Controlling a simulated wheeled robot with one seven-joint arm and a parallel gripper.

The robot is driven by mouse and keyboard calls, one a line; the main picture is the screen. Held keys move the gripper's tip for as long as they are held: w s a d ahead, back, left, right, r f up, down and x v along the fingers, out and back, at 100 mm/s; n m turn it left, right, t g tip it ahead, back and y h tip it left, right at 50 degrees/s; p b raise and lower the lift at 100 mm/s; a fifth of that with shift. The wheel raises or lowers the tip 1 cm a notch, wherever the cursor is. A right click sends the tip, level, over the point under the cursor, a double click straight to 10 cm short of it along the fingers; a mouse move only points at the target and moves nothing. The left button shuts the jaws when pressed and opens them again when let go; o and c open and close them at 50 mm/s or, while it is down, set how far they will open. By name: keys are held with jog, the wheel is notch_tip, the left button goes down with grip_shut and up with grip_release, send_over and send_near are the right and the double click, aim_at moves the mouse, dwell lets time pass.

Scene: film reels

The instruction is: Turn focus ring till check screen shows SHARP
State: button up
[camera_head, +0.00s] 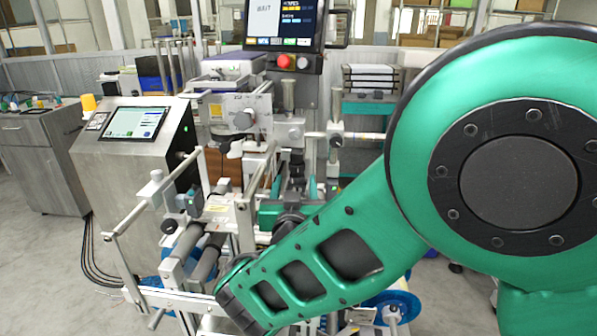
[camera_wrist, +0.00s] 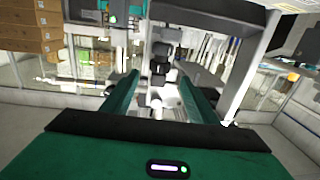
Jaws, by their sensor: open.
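The upper screen (camera_head: 283,20) stands at the top middle of the head view. Its white panel carries a small word that looks like WAIT, and coloured bars show beside it. In the wrist view, a black stepped cylinder (camera_wrist: 161,56), which looks like the lens with the focus ring, lies beyond and between my fingertips. I cannot pick out the ring itself. My gripper (camera_wrist: 160,84) is open, with its two green fingers apart and nothing seen held between them. In the head view, my green arm covers part of the machine, and the fingers are not clear.
The machine's rollers and rods (camera_head: 185,245) crowd the space left of my arm. A grey cabinet with a tilted touch screen (camera_head: 134,122) stands at the left. A drawer bench (camera_head: 40,150) is farther left. Floor at the lower left is mostly clear, with black cables.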

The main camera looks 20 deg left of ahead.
aim_at(296, 168)
jog(key=shift+s+a+r+m+h, duration=0.1)
jog(key=shift+a+r+m+h, duration=0.15)
jog(key=shift+h, duration=0.25)
jog(key=x, duration=0.7)
